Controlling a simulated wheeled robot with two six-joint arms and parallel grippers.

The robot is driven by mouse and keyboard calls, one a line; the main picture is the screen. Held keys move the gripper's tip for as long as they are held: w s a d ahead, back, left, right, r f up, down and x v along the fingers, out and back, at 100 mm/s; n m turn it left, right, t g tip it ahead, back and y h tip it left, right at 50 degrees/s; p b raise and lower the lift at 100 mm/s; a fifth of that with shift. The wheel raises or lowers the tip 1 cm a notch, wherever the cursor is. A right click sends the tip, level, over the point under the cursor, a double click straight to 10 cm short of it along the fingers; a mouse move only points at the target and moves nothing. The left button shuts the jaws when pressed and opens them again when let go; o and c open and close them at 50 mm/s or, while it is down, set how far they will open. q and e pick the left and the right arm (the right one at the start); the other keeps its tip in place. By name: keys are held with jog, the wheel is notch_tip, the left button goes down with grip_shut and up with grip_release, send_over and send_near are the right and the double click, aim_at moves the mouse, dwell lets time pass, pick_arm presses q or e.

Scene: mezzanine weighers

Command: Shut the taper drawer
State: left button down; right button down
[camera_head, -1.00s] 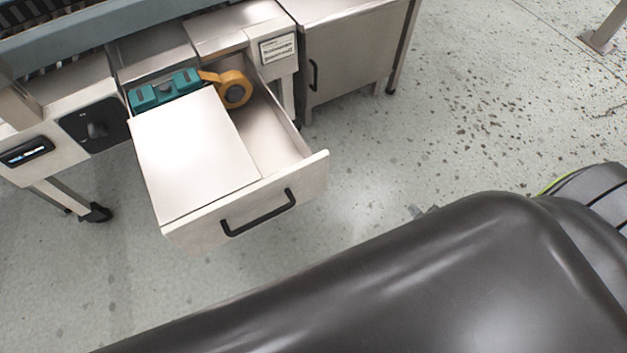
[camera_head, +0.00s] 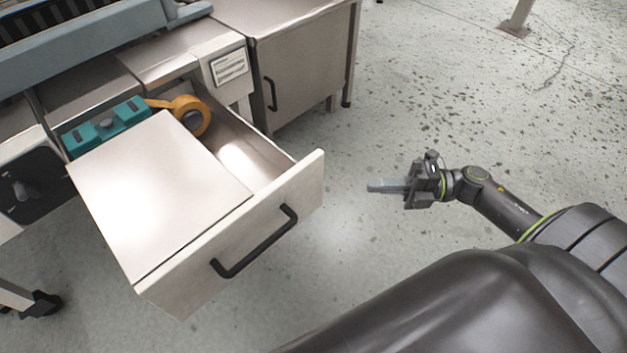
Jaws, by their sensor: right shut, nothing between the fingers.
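The taper drawer (camera_head: 238,232) stands well pulled out from the steel bench at the left. Its pale front carries a black bar handle (camera_head: 256,243). A teal block (camera_head: 106,127) and an orange tape roll or dispenser (camera_head: 190,113) lie at the back of the drawer, and a flat pale panel (camera_head: 155,192) covers its left part. My right gripper (camera_head: 376,186) is shut and empty. It is over the floor to the right of the drawer front, apart from it, with its fingers pointing left towards it. My left gripper is not in view.
A steel cabinet (camera_head: 305,75) with a black handle stands behind and right of the drawer. A dark knob panel (camera_head: 22,187) is on the bench at the left. A wheeled leg (camera_head: 35,303) is at lower left. The speckled floor at right is mostly clear.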

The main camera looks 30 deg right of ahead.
send_near(298, 174)
jog(key=s+a, duration=0.1)
jog(key=a, duration=0.3)
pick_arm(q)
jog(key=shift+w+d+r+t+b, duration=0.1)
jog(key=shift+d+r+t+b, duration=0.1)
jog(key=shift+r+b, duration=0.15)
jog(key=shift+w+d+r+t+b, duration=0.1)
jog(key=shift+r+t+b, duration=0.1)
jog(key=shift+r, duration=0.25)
pick_arm(e)
jog(key=shift+w+a, duration=0.25)
jog(key=shift+w, duration=0.65)
jog(key=shift+w+a, duration=0.3)
jog(key=shift+w, duration=0.65)
